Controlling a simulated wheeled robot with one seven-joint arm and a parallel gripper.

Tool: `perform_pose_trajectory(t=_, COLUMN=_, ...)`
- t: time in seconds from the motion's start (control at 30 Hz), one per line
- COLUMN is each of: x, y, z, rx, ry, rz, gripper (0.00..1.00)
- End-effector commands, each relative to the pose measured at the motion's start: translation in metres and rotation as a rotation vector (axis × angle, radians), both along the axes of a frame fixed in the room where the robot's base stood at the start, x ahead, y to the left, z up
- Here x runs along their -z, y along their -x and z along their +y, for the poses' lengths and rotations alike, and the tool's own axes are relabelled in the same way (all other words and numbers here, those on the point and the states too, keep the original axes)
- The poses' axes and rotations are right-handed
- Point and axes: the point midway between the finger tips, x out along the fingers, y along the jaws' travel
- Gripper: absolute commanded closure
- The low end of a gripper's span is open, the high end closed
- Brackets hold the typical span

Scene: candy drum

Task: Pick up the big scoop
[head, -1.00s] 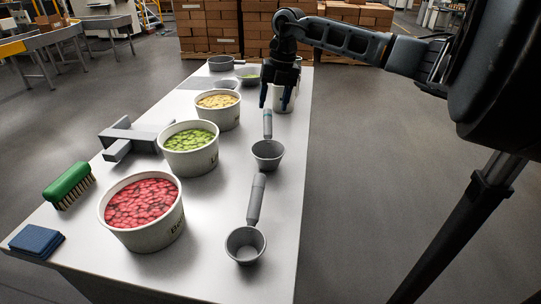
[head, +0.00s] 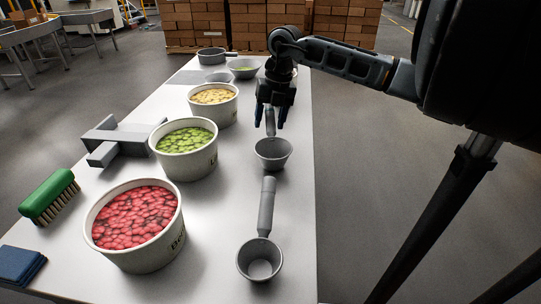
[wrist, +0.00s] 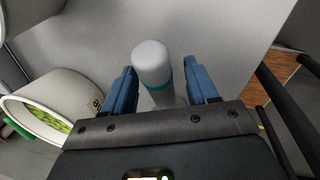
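Two grey scoops lie in a line along the right side of the table. The farther scoop (head: 273,153) looks the larger, allowing for distance; its handle points away from me. The nearer scoop (head: 260,260) has its handle pointing the same way. My gripper (head: 271,115) is over the farther scoop's handle, fingers pointing down. In the wrist view, the rounded grey handle (wrist: 152,65) with a teal band stands between the two blue fingers (wrist: 162,88). A gap shows on both sides, so my gripper is open. The scoop's bowl is hidden in the wrist view.
Left of the scoops stand tubs of red (head: 137,225), green (head: 186,148) and yellow candy (head: 213,103). A green brush (head: 48,195), blue cloth (head: 20,265) and grey block fixture (head: 118,140) lie farther left. Pans and bowls (head: 243,68) sit at the far end.

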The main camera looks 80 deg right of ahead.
Motion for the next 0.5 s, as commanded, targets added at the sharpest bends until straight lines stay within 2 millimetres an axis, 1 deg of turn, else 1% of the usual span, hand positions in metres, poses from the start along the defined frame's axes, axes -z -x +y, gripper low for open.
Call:
perform_pose_trajectory(t=0.03, x=-0.0001, y=-0.0001, z=-0.0001, rx=0.0, ry=0.0, rz=0.0, gripper=0.46)
perform_pose_trajectory(t=0.07, x=-0.0001, y=-0.0001, z=-0.0002, rx=0.0, ry=0.0, rz=0.0, gripper=0.49)
perform_pose_trajectory(t=0.5, x=-0.0002, y=-0.0003, z=-0.0003, rx=0.0, ry=0.0, rz=0.0, gripper=0.91)
